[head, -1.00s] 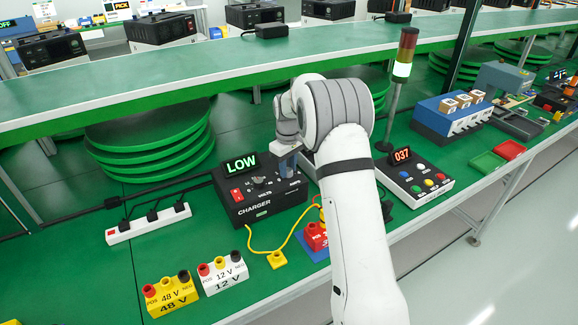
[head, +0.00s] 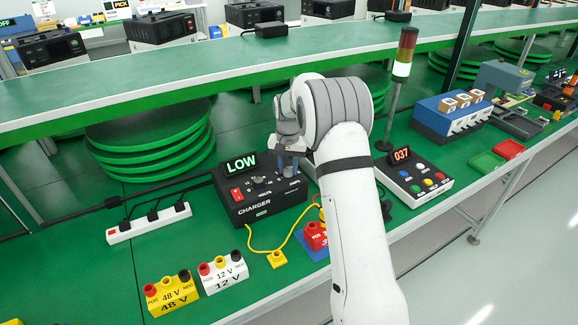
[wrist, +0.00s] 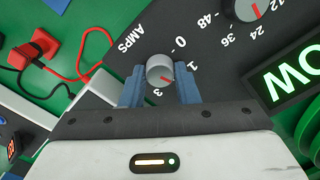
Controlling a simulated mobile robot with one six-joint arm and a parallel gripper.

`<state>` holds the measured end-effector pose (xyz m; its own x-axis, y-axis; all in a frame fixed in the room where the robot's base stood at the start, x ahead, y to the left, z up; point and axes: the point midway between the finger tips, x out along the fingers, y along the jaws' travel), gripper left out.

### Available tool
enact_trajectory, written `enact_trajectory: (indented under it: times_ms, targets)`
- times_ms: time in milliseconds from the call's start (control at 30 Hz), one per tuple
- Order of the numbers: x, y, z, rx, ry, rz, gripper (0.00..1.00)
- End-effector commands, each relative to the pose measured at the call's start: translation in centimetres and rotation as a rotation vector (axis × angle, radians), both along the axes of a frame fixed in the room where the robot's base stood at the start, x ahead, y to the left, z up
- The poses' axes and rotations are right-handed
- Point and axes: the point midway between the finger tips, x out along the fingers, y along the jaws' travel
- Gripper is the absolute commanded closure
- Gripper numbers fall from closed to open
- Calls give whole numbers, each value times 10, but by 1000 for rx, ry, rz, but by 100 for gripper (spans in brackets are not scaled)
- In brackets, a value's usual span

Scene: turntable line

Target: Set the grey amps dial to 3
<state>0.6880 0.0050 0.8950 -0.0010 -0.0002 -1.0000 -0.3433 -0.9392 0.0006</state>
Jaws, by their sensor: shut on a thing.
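The grey amps dial (wrist: 160,70) is a small round knob on the black charger (head: 238,209), beside the printed word AMPS. My gripper (wrist: 160,86) has its blue fingers on either side of the dial and is shut on it. The dial's red mark points to the lower right in the wrist view, between the printed 1 and 3. Any figure between them is hidden by a finger. In the head view my gripper (head: 288,168) is at the charger's right end, and the amps dial is hidden there. The charger's display (head: 241,163) reads LOW.
A second dial, for volts (wrist: 248,8), sits close by with its mark near 24. A red rocker switch (head: 236,195) is on the charger's left. A button box (head: 418,180) reading 037 and a signal tower (head: 402,70) stand to the right. A shelf (head: 200,75) runs behind.

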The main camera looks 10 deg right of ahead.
Motion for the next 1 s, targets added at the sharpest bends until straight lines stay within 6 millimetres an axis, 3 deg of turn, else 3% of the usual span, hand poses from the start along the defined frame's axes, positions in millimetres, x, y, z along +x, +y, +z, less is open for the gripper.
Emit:
enact_trajectory:
  times_ms: [1000]
  targets:
    - [2, 0, 3, 4, -10, -935, 95]
